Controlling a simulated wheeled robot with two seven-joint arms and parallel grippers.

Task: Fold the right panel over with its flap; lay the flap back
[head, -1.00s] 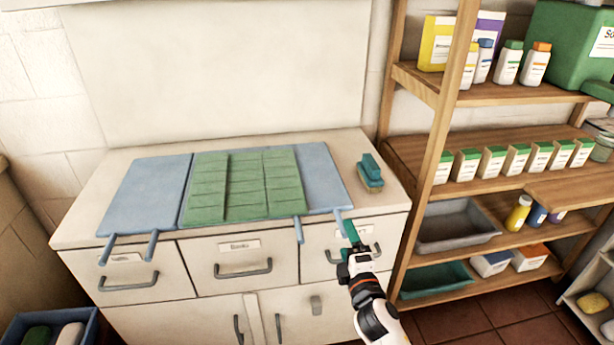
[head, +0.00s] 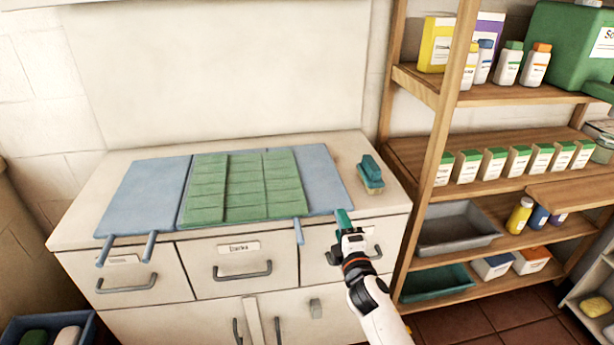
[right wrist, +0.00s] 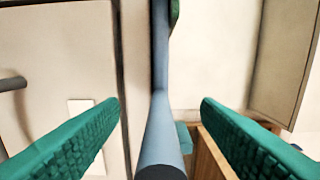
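A blue folding mat lies on the white cabinet top, with a left panel (head: 145,195) and a right panel (head: 322,180). A green sectioned layer (head: 240,187) covers its middle and overlaps part of the right panel. Blue rods stick out over the front edge, including one at the right panel's near left corner (head: 299,231). My right gripper (head: 343,218) is at that panel's near right corner. In the right wrist view its green fingers (right wrist: 160,104) are apart, with a blue rod (right wrist: 162,135) between them, not visibly gripped. My left gripper is out of view.
A teal brush (head: 370,172) lies on the counter right of the mat. Drawers with grey handles (head: 243,270) are below the counter edge. A wooden shelf unit (head: 430,150) with bottles and trays stands close on the right.

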